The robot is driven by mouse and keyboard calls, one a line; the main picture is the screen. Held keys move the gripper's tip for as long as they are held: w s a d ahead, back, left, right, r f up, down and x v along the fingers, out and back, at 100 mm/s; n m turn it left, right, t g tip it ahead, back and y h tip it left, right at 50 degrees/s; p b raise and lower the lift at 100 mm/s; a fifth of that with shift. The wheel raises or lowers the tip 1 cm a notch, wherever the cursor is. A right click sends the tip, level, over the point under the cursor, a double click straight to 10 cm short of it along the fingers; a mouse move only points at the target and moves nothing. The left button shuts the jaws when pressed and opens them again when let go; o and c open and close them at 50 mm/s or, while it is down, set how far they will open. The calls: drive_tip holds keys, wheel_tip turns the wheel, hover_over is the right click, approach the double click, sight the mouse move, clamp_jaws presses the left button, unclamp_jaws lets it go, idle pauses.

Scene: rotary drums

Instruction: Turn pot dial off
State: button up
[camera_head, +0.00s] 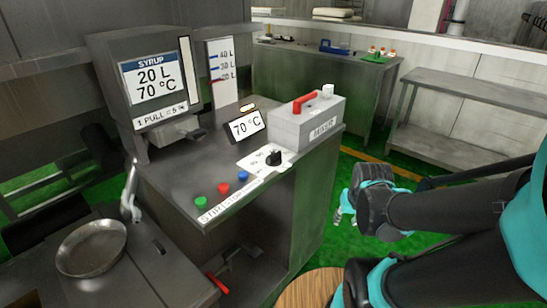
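The likely pot dial is a small black knob (274,157) on a white plate (262,158) on top of the grey control console. Its exact setting is too small to read. A small display reading 70 °C (246,124) stands just behind it. My gripper (342,215) hangs at the right of the console, over the green floor, apart from the dial. Its fingertips are small and partly hidden by my black wrist, so I cannot tell if they are open or shut.
Green, red and blue buttons (223,188) sit at the console's front left. A syrup screen (151,80) rises at the left. A round pan (91,247) is at lower left.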

drive_tip(key=w+a+r+m+g, duration=0.25)
drive_tip(key=w+a+r, duration=0.55)
drive_tip(key=w+r, duration=0.4)
wheel_tip(320, 180, up, 16)
drive_tip(key=r+m+g, duration=0.1)
drive_tip(key=m+g, duration=0.1)
drive_tip(key=m, duration=0.3)
hover_over(274, 153)
wheel_tip(274, 153, down, 18)
drive_tip(key=shift+r, duration=0.1)
clamp_jaws()
